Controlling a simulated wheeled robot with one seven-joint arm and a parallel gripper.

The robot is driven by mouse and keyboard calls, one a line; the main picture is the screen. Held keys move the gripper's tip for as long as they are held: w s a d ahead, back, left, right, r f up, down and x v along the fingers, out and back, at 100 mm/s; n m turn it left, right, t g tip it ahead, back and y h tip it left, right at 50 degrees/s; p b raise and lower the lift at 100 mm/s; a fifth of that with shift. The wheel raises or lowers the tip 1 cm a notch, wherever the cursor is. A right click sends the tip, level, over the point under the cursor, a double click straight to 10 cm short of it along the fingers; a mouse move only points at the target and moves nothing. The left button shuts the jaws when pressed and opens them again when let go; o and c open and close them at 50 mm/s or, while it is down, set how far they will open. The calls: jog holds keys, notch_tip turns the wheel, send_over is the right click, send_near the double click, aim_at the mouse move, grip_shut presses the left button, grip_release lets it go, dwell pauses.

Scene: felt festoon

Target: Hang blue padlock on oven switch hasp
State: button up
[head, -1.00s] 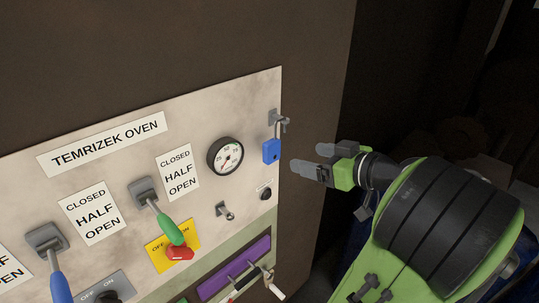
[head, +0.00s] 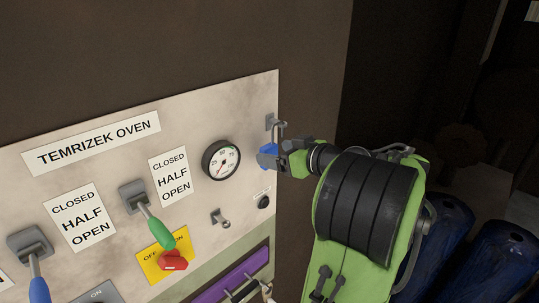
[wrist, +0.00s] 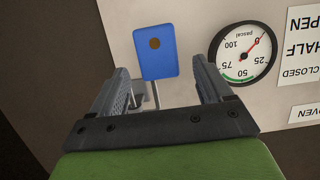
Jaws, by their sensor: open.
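The blue padlock (head: 266,157) hangs from a grey hook (head: 271,122) at the upper right edge of the oven panel. In the wrist view, which is upside down, the padlock (wrist: 157,50) shows its blue underside with a brown round spot. My gripper (head: 281,160) is open at the padlock, partly covering it in the head view. In the wrist view its fingers (wrist: 160,72) stand either side of the padlock, with gaps. The red switch knob (head: 173,261) sits on a yellow off/on plate. A small metal bracket (head: 220,217), perhaps the hasp, sticks out to its upper right.
A pressure gauge (head: 221,160) is left of the padlock. A green-handled lever (head: 155,224) and a blue-handled lever (head: 39,288) stick out from the panel. A black knob (head: 263,202) sits below the padlock. Blue cylinders (head: 510,255) stand at right.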

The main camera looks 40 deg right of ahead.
jog(key=shift+x, duration=1.2)
jog(key=shift+s, duration=0.15)
jog(key=shift+c, duration=1)
jog(key=c, duration=1)
jog(key=shift+r, duration=0.1)
jog(key=p+v, duration=0.2)
jog(key=v, duration=0.4)
jog(key=f+p+v, duration=0.1)
jog(key=p+v, duration=0.1)
jog(key=v, duration=0.4)
jog(key=f+p+v, duration=0.1)
jog(key=p+v, duration=0.1)
jog(key=v, duration=0.4)
jog(key=shift+s+r+p, duration=0.1)
jog(key=shift+s+p, duration=0.2)
jog(key=shift+p, duration=0.1)
